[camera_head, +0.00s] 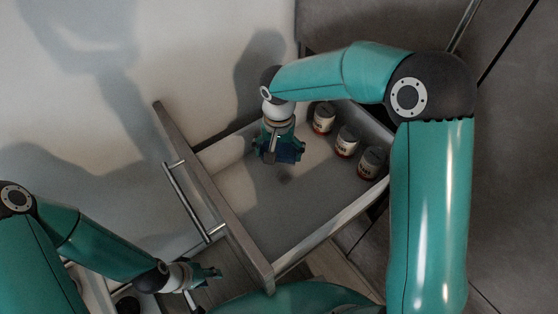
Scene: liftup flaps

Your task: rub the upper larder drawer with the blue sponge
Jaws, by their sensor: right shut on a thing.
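The upper larder drawer (253,205) is pulled out, with its front panel and metal bar handle (190,203) facing left. My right gripper (281,158) points down inside the drawer, near its back left wall. It is shut on the blue sponge (290,152), which shows as a dark blue block mostly hidden by the fingers. I cannot tell whether the sponge touches the drawer floor. My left gripper (213,273) is low at the left, outside the drawer and below its handle. Its jaws are too small and angled to read.
Several labelled jars stand in a row along the drawer's far right side, including one jar (324,118), a middle jar (347,141) and a nearer jar (371,162). The drawer floor in front of my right gripper is clear. Dark cabinet fronts (515,150) stand at the right.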

